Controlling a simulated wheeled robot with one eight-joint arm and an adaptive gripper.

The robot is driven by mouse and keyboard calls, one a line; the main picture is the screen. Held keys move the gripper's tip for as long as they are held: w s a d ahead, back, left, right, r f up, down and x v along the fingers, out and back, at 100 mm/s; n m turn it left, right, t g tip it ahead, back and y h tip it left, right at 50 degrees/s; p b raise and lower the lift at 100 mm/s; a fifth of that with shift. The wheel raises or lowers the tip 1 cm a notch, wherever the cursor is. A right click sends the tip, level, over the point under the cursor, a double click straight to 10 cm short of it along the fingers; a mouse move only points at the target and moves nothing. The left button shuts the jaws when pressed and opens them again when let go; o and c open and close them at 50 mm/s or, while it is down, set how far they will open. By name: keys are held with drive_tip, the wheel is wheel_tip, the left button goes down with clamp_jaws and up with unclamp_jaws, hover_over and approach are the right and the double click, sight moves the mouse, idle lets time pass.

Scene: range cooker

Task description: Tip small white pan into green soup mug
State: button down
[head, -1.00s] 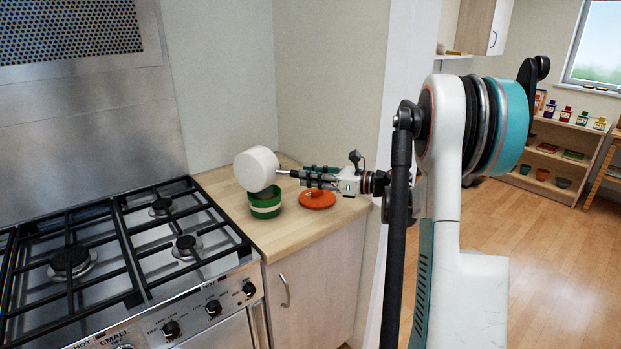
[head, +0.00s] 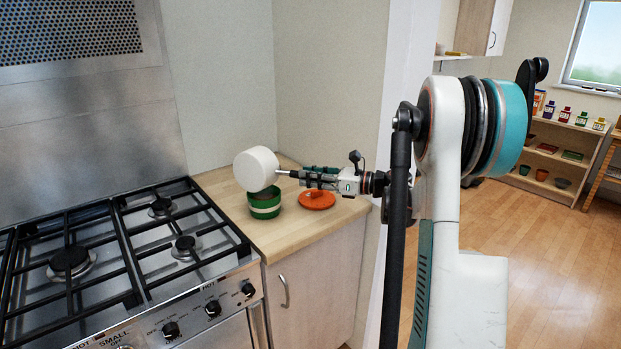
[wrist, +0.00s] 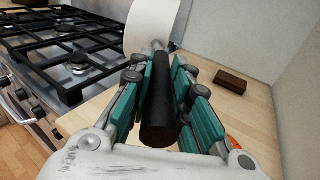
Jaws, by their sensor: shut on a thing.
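The small white pan (head: 256,169) is tipped steeply on its side above the green soup mug (head: 264,204), its base turned toward the head view. The mug has a pale band and stands upright on the wooden counter. A brownish patch shows at the mug's mouth under the pan's lower edge; I cannot tell whether it is contents. My gripper (head: 318,178) is to the right of the pan, shut on its dark handle (wrist: 160,112). In the wrist view the white pan (wrist: 152,26) shows beyond the fingers. The pan's inside is hidden.
An orange-red lid-like disc (head: 317,199) lies on the counter (head: 290,236) below my gripper. The gas cooker (head: 130,260) with black grates adjoins the counter on the left. A brown block (wrist: 231,82) lies on the counter near the wall.

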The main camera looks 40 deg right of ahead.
drive_tip(key=shift+w+d+m, duration=0.1)
drive_tip(key=shift+d+m, duration=0.15)
drive_tip(key=shift+m, duration=0.15)
drive_tip(key=shift+d+f+m, duration=0.1)
drive_tip(key=shift+d+m, duration=0.05)
drive_tip(key=shift+m, duration=0.15)
idle(0.8)
drive_tip(key=shift+w+d+f+m+b, duration=0.1)
drive_tip(key=shift+w+d+m+b, duration=0.1)
drive_tip(key=shift+m+b, duration=0.2)
drive_tip(key=shift+d+m, duration=0.15)
drive_tip(key=shift+m, duration=0.15)
idle(0.8)
drive_tip(key=shift+w+d+f+m+y, duration=0.1)
drive_tip(key=shift+d+m+y, duration=0.1)
drive_tip(key=shift+m+y, duration=0.15)
idle(1.8)
